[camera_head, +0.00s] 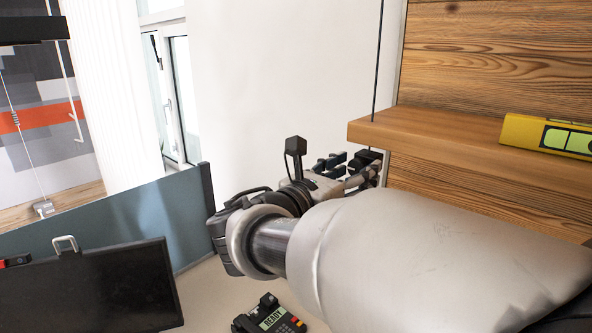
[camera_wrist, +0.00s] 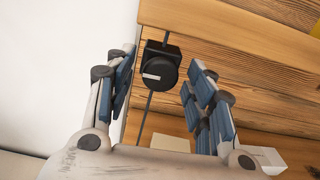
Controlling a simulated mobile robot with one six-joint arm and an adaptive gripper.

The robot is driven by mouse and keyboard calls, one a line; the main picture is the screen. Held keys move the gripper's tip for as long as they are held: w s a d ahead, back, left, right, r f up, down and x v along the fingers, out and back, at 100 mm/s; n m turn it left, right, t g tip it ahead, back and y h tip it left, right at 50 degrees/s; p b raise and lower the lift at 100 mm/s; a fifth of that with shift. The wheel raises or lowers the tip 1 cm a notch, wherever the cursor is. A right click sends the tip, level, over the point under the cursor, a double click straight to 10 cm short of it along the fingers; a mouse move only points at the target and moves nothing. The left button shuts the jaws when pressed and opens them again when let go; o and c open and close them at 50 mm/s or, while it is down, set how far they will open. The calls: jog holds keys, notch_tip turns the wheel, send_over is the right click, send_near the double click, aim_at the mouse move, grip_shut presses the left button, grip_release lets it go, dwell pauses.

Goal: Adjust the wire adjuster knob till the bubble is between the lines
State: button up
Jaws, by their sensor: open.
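The wire adjuster is a black block with a round black knob (camera_wrist: 160,72) bearing a pale mark, on a thin wire (camera_head: 377,80) beside the wooden shelf's left end. In the head view it shows partly behind my fingers. My gripper (camera_wrist: 163,62) is open, with fingers on both sides of the knob and visible gaps in the wrist view. In the head view my gripper (camera_head: 345,168) is beside the shelf end. A yellow spirit level (camera_head: 520,132) with a green vial (camera_head: 566,140) lies on the shelf, cut off at right. The bubble's position is too small to tell.
The wooden shelf (camera_head: 450,138) juts from the plank wall (camera_head: 490,50) close to my gripper. The white wall side is clear.

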jog(key=shift+c, duration=0.5)
jog(key=c, duration=0.9)
